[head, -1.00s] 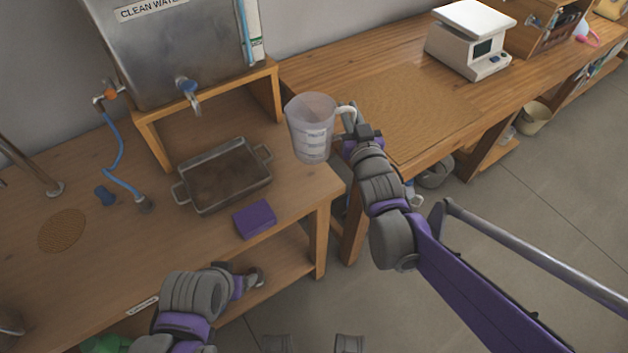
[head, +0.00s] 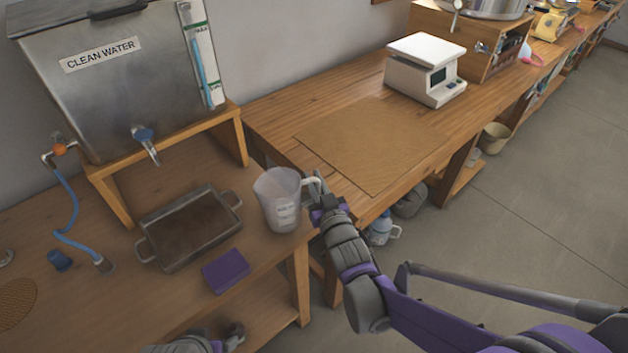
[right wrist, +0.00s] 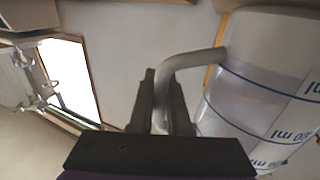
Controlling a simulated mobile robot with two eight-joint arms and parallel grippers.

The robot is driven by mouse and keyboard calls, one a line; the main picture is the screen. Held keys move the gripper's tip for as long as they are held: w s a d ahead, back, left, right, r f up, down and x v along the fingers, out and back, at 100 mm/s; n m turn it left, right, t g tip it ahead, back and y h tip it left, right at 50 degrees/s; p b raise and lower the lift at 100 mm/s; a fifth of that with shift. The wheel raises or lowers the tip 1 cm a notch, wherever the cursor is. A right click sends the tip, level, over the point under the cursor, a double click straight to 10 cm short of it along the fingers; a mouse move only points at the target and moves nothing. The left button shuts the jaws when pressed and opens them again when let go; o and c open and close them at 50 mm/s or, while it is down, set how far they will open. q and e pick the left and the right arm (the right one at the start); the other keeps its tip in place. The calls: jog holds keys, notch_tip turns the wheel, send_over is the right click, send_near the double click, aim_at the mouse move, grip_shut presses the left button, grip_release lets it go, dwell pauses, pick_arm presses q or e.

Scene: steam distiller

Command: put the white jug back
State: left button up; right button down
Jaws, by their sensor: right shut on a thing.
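The white jug (head: 281,200) is a translucent measuring jug with blue markings, upright near the right end of the wooden bench. My right gripper (head: 316,188) is shut on its handle, which points right in the head view. In the right wrist view the handle (right wrist: 185,62) passes between the fingers (right wrist: 162,105), and the jug body (right wrist: 255,85) fills the right side. I cannot tell whether the jug's base touches the bench. My left gripper (head: 230,338) is low at the bottom edge of the head view, and its jaws are unclear.
A metal tray (head: 190,229) and a purple sponge (head: 226,270) lie left of the jug. The clean water tank (head: 100,90) stands on a wooden stand behind. The right table holds a brown mat (head: 370,145) with clear surface, and a white scale (head: 426,75). A gap separates the benches.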

jog(key=shift+f, duration=0.2)
jog(key=c, duration=0.9)
grip_release()
